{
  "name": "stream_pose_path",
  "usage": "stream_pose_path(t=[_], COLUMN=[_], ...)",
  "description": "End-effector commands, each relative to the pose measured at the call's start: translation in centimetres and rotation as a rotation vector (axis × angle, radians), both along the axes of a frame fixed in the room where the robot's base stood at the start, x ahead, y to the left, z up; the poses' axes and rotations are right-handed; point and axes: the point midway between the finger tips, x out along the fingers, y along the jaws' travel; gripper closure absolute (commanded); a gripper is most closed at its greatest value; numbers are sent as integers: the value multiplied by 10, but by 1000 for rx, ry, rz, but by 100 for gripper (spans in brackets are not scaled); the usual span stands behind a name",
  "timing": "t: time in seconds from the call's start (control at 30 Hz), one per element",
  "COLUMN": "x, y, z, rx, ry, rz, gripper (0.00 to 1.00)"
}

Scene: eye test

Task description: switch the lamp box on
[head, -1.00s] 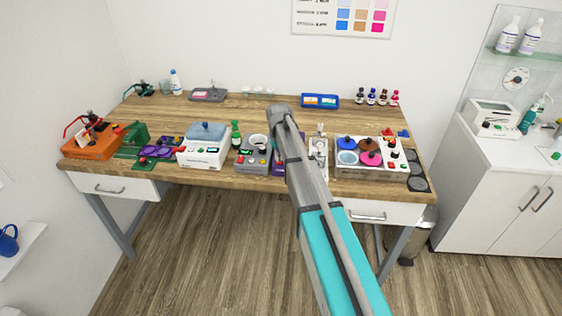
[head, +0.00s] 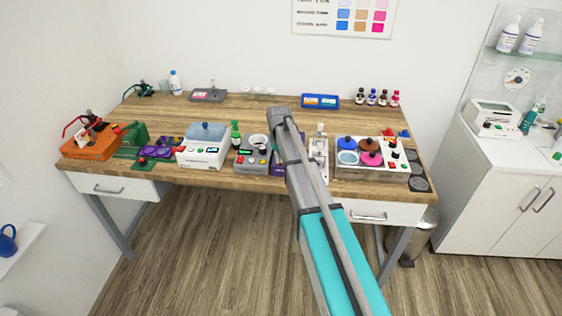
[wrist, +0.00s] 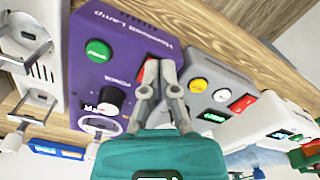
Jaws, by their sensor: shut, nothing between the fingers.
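The purple lamp box (wrist: 125,30) fills the upper middle of the wrist view, its lettering ending in "Lamp". On its face are a green round button (wrist: 97,50), a black knob (wrist: 110,98) and a red switch (wrist: 144,72), partly covered by my finger. My gripper (wrist: 159,66) is shut and empty, its fingertips over the box's face beside the red switch. I cannot tell whether they touch it. In the head view only a sliver of the purple box (head: 276,163) shows beside my arm, and my gripper is hidden.
A grey device (wrist: 215,92) with yellow, white and red buttons stands close on one side. A white device (wrist: 35,45) stands on the other. The wooden table (head: 225,112) has free room behind the row of devices.

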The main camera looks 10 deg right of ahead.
Motion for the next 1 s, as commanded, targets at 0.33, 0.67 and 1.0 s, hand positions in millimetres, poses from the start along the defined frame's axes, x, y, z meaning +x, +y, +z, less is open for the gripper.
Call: stream_pose_path(t=[0.33,0.67,1.0], x=[0,0,0], y=[0,0,0], z=[-4,-8,-10], rx=[0,0,0], ry=[0,0,0], rz=[0,0,1], gripper=[100,100,100])
